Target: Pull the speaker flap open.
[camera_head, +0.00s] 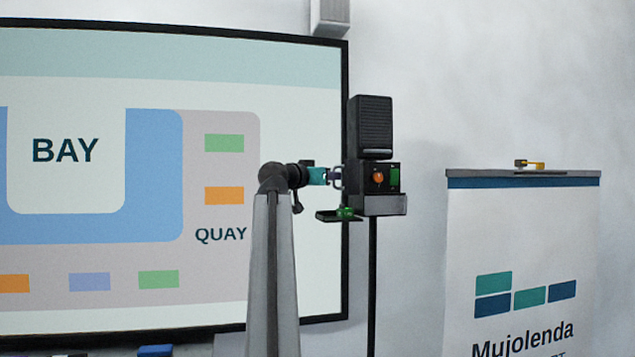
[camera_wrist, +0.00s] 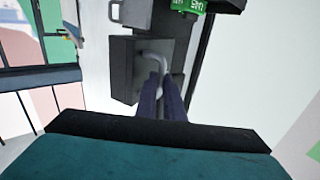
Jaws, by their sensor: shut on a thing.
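The black speaker (camera_head: 374,127) stands high beside the screen, with a dark box below it carrying an orange knob (camera_head: 378,177) and a green patch (camera_head: 394,178). A pale curved handle (camera_head: 338,178) sticks out from the box's left side. My gripper (camera_head: 329,177) is at this handle. In the wrist view my gripper's dark fingers (camera_wrist: 160,103) are shut around the curved handle (camera_wrist: 157,62), which stands in front of a grey face (camera_wrist: 178,68) on the dark housing. The fingers hide part of the handle. I cannot tell how far the flap stands open.
A dark shelf with a green item (camera_head: 345,212) juts out just below my gripper. A thin black pole (camera_head: 372,270) supports the box. The large screen (camera_head: 90,180) lies behind my arm. A white banner (camera_head: 520,260) stands to the right.

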